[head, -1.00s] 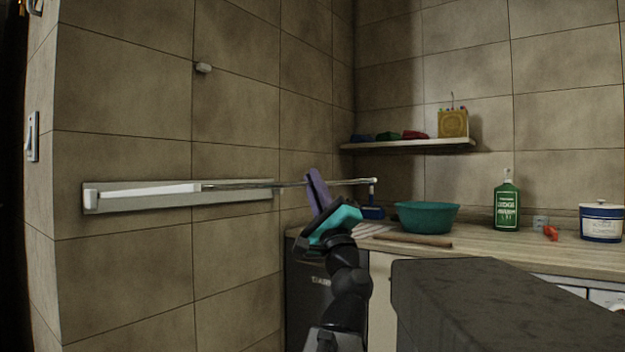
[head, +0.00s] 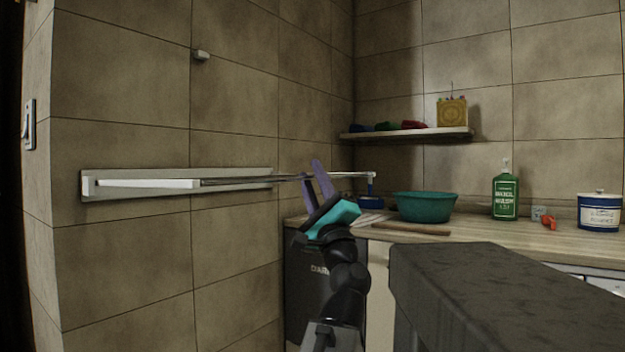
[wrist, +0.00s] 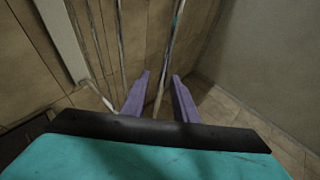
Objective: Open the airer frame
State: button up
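The airer is a pale wall plate (head: 230,176) on the left wall with a white bar and thin metal rods (head: 255,180). The rods run right to a white end piece (head: 372,175) near the corner. In the wrist view several rods (wrist: 121,45) run away from me, beside a white bar (wrist: 62,40). My gripper (head: 312,178), with purple fingers and a teal body, is at the rods near their right end. Its fingers stand apart, and one rod passes between them in the wrist view (wrist: 158,92). I cannot tell whether either finger touches it.
A wooden counter (head: 470,240) holds a teal bowl (head: 425,207), a green bottle (head: 505,196) and a white-and-blue tin (head: 599,212). A shelf (head: 410,133) is above. A dark grey block (head: 480,280) stands at front right. The wall below the airer is clear.

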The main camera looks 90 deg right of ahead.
jog(key=shift+f, duration=0.1)
jog(key=b+v, duration=0.8)
jog(key=v, duration=0.4)
dwell(0.9)
jog(key=shift+w+d, duration=0.1)
dwell(0.5)
